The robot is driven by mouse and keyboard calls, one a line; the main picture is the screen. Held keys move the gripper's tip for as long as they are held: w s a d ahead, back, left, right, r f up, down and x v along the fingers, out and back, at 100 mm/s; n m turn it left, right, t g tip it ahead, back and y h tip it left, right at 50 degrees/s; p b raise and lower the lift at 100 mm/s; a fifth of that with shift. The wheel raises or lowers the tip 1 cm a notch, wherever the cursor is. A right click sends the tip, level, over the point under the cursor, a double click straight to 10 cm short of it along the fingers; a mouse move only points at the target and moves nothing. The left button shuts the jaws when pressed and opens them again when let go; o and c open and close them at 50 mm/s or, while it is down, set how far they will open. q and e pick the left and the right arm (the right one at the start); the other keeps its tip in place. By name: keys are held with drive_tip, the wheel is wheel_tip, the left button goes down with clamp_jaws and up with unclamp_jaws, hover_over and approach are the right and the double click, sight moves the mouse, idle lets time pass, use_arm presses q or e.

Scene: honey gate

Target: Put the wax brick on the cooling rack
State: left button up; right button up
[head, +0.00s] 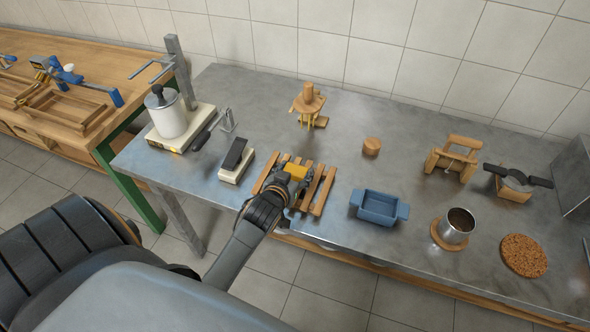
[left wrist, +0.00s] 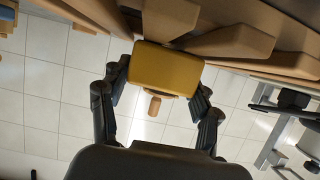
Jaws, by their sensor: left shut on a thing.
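The wax brick (head: 296,171) is a yellow block at the wooden cooling rack. My left gripper (head: 284,188) is shut on it. In the left wrist view the brick (left wrist: 165,70) sits between the two dark fingers of my left gripper (left wrist: 160,88). The cooling rack (head: 321,190) is a row of wooden slats on the metal table. In the left wrist view its slats (left wrist: 235,42) are close beside the brick. I cannot tell whether the brick touches the slats. My right gripper is not in view.
A blue tub (head: 379,207) stands right of the rack. A black-topped block (head: 236,160) stands to its left. A metal cup (head: 458,225) and a cork mat (head: 523,256) are farther right. A wooden stand (head: 308,104) is behind. The metal table (head: 340,140) has bare room behind the rack.

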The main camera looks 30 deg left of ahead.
use_arm(q)
drive_tip(key=o, duration=1.2)
drive_tip(key=b+v, duration=0.1)
drive_tip(key=v, duration=1.1)
